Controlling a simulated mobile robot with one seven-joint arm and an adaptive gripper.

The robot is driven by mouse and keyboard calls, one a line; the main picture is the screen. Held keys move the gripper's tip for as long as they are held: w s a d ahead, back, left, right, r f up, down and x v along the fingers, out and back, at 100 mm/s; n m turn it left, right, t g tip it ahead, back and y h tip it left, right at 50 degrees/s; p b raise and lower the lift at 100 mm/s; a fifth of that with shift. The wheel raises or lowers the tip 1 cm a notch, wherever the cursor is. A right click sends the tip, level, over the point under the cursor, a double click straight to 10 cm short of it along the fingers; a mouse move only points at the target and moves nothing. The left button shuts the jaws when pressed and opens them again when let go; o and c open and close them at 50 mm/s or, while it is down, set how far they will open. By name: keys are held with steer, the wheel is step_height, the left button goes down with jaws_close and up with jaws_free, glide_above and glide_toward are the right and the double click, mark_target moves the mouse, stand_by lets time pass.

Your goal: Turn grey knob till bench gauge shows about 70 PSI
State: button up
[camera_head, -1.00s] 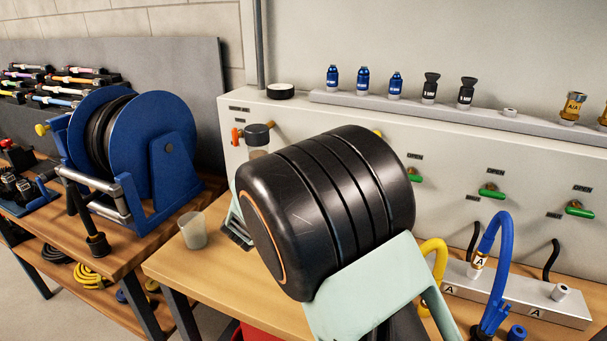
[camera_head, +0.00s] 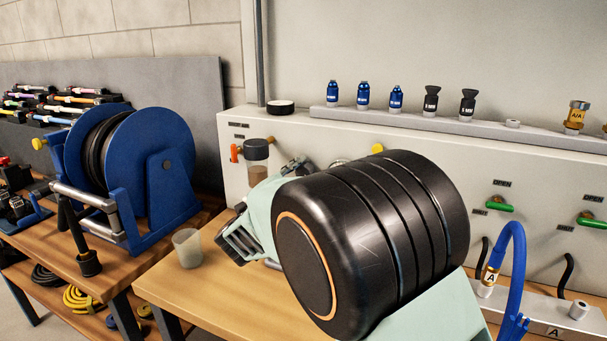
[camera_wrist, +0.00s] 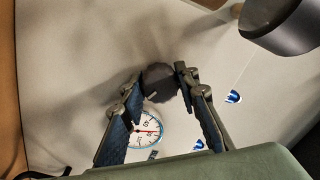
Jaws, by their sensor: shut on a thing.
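The dark grey knob (camera_wrist: 158,84) sits on the pale panel in the wrist view, between the two fingertips of my gripper (camera_wrist: 160,79). The fingers are closed around its sides. The round white gauge (camera_wrist: 148,130) with a blue rim lies just beside it, between the finger pads. Its numbers and needle are too small to read surely. In the head view my gripper (camera_head: 291,166) reaches the panel. Only the top rim of the gauge (camera_head: 340,162) shows there behind my arm, and the knob is hidden.
A filter with a dark cap (camera_head: 257,150) and clear bowl stands left of my gripper, by an orange lever (camera_head: 234,153). A yellow knob (camera_head: 377,148) is close above my arm. A plastic cup (camera_head: 187,248) stands on the wooden bench (camera_head: 215,290). A blue hose (camera_head: 513,260) rises at right.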

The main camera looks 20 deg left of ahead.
steer(key=o, duration=1.2)
steer(key=s, duration=1.2)
steer(key=shift+a+f, duration=0.2)
steer(key=shift+a, duration=0.1)
